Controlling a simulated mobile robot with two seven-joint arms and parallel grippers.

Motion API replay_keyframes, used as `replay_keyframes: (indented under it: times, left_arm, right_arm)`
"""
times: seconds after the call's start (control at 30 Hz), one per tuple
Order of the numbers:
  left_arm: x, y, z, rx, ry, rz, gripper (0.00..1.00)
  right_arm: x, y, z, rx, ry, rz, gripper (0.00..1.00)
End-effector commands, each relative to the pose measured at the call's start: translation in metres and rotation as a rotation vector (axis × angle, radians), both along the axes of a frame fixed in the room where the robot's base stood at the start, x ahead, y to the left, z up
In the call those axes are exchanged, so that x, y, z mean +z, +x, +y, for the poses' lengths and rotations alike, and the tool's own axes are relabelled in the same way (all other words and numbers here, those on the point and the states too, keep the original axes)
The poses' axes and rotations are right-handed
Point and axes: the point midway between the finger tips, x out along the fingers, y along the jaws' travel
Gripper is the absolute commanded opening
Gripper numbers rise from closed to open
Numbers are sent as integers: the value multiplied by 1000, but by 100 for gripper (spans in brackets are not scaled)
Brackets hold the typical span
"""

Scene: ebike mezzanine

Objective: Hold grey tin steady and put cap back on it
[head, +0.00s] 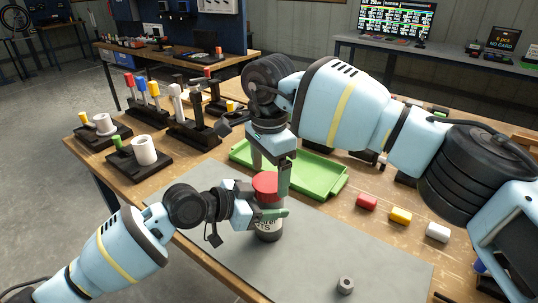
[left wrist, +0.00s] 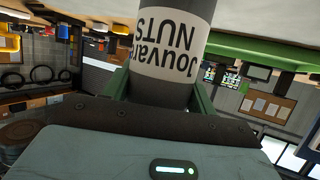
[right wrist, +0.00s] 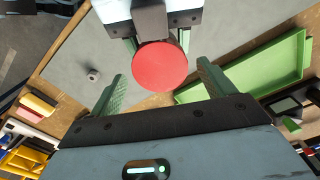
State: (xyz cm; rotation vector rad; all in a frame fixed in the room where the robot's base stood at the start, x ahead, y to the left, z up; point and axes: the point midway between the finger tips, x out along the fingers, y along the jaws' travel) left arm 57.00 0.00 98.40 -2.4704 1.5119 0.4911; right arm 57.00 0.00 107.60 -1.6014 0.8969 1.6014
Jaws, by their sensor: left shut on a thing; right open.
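The grey tin (head: 268,232) stands upright on the grey mat, with a pale label reading "NUTS". The red cap (head: 265,184) sits on its top; how firmly it is seated I cannot tell. My left gripper (head: 265,214) is shut around the tin's side, and the tin (left wrist: 172,92) shows between its green fingers in the left wrist view. My right gripper (head: 271,172) points down over the cap, open. In the right wrist view the round cap (right wrist: 160,68) lies beyond and between the spread fingertips and hides the tin.
A green tray (head: 320,179) lies behind the tin. Red (head: 367,202), yellow (head: 400,215) and white (head: 437,232) blocks stand to the right. A grey nut (head: 345,285) lies on the mat (head: 310,255) in front. Tool stands (head: 190,130) occupy the table's left end.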

Motion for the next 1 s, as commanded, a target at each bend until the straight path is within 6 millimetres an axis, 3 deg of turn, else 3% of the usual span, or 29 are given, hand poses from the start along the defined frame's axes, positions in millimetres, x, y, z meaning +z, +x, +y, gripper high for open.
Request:
replay_keyframes:
  times: [0.23,0.6,0.93,1.0]
  left_arm:
    - [-1,0,0,-1,0,2,0]
    - [-1,0,0,-1,0,2,0]
    - [-1,0,0,-1,0,2,0]
    - [-1,0,0,-1,0,2,0]
  right_arm:
    - [-23,0,0,0,-1,1,82]
    - [-26,0,0,-1,0,0,80]
    - [-26,0,0,-1,0,0,37]
    - [-26,0,0,-4,0,0,37]
